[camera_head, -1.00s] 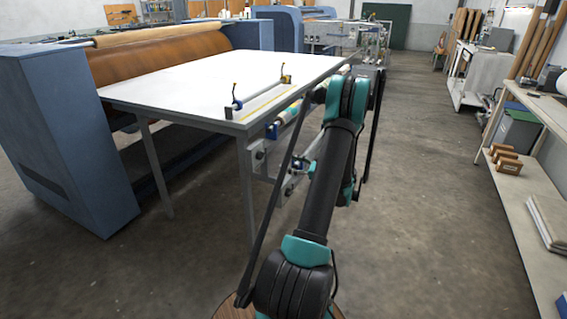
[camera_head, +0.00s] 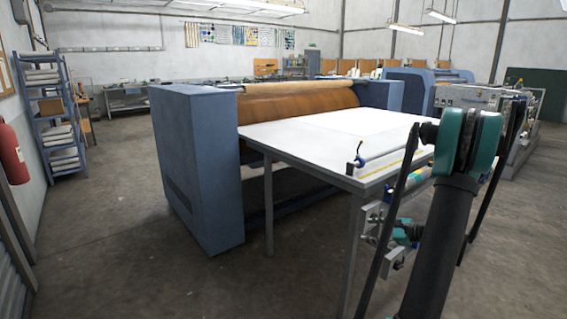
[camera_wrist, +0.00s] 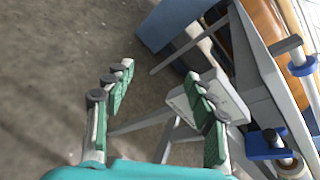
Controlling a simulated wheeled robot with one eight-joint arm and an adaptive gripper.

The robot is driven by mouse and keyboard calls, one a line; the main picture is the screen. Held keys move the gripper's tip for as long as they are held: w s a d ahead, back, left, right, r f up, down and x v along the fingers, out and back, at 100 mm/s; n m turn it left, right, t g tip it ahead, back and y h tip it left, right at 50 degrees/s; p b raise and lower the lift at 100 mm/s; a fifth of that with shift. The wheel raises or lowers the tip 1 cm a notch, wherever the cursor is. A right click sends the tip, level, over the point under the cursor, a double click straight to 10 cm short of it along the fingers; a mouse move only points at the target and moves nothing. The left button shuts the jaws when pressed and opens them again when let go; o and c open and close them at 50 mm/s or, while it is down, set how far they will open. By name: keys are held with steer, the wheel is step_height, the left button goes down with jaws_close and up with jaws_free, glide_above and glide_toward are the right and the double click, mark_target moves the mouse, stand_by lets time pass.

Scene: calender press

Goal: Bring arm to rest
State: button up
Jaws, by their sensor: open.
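My gripper (camera_wrist: 160,74) shows in the wrist view with its two green-padded fingers spread apart. It is open, with nothing held between the fingers. Beyond them are the concrete floor and the frame of the work table, with the table edge to the right. In the head view, my black and teal arm rises from the bottom right, in front of the right end of the white-topped table (camera_head: 300,133). The arm hides part of that table's right side.
The blue calender press (camera_head: 197,165) with its orange-brown roller (camera_head: 300,103) stands behind the table. A bar with blue ends (camera_head: 358,160) lies along the table's near right edge. A shelf rack (camera_head: 60,130) and red extinguisher (camera_head: 12,155) are at left. Floor (camera_head: 120,250) at front left is clear.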

steer(key=s+a+n+g+h, duration=0.4)
steer(key=s+a+n, duration=0.5)
steer(key=s+a, duration=0.4)
steer(key=s+f+n+h, duration=0.1)
steer(key=s+n+h, duration=0.1)
steer(key=s+n, duration=0.3)
steer(key=s+a+f+n+g+h, duration=0.1)
steer(key=s+n+h, duration=0.2)
steer(key=s+n, duration=0.3)
steer(key=s, duration=0.4)
steer(key=shift+s+a+f+n+h, duration=0.2)
steer(key=shift+a+f+n+h, duration=0.1)
